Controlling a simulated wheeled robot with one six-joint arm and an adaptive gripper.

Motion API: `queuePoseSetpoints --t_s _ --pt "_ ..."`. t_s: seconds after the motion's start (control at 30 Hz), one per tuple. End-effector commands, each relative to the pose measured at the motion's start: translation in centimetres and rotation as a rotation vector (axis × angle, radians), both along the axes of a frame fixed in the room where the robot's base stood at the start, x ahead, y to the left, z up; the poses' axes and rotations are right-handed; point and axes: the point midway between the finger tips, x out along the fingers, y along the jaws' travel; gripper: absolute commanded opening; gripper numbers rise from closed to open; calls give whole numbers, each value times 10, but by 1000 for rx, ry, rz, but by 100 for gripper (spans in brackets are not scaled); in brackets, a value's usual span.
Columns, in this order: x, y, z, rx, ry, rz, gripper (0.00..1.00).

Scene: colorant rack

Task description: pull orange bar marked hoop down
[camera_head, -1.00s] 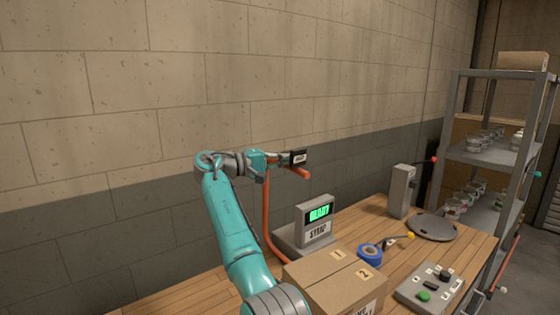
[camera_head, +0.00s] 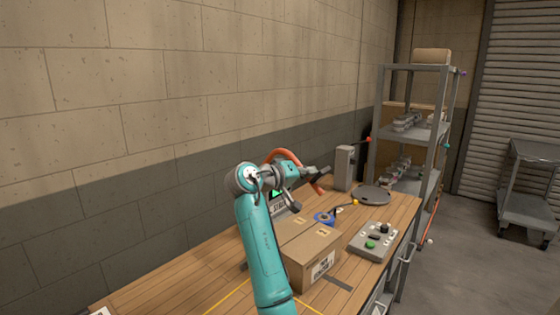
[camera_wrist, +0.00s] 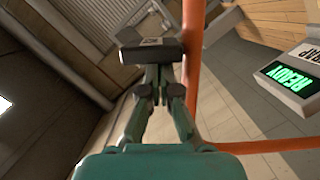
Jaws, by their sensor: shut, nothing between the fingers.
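The orange bar (camera_head: 283,154) arches behind my arm and comes out below my gripper, where its end (camera_head: 319,188) shows. In the wrist view the orange bar (camera_wrist: 194,50) runs just right of my gripper, and another orange length goes off to the right. My gripper (camera_head: 319,171) is shut and empty, close beside the bar; whether they touch I cannot tell. In the wrist view a dark block sits at my fingertips (camera_wrist: 152,55). No hoop marking is readable, and my arm hides part of the bar.
The machine's READY display (camera_wrist: 288,80) is to the right in the wrist view. A cardboard box (camera_head: 312,252), blue tape (camera_head: 325,218), a button panel (camera_head: 373,241) and a round grey plate (camera_head: 371,195) are on the bench. A shelf rack (camera_head: 412,130) stands beyond.

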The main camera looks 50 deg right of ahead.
Motion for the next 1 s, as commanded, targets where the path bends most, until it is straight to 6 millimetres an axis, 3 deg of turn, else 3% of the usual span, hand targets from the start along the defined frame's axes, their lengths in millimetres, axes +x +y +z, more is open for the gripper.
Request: queuePoseSetpoints --t_s 0.1,0.5,0.7,1.0 --pt "-31 -8 -24 5 -96 -2 0" --pt "-117 -13 -112 17 -410 -3 0" --pt "-147 -14 -160 22 -554 -2 0" --pt "-172 -15 -217 26 -675 -1 0"
